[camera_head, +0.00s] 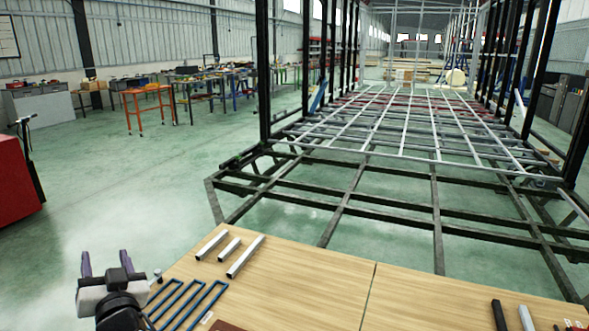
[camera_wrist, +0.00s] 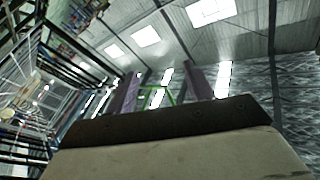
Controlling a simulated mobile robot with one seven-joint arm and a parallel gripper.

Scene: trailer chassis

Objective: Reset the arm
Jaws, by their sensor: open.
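My gripper (camera_head: 105,263) shows at the lower left of the head view, beside the left end of the wooden table (camera_head: 310,283). Its two purple fingers stand apart and point up, with nothing between them. In the wrist view the fingers of my gripper (camera_wrist: 160,92) are also apart and empty, against the wall and roof windows. The gripper touches nothing that I can see.
Metal tubes (camera_head: 245,257) and blue bent bars (camera_head: 185,303) lie on the table near my gripper. The trailer chassis (camera_head: 435,215) stands behind the table. A red cabinet (camera_head: 15,185) is at the far left. The green floor between is clear.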

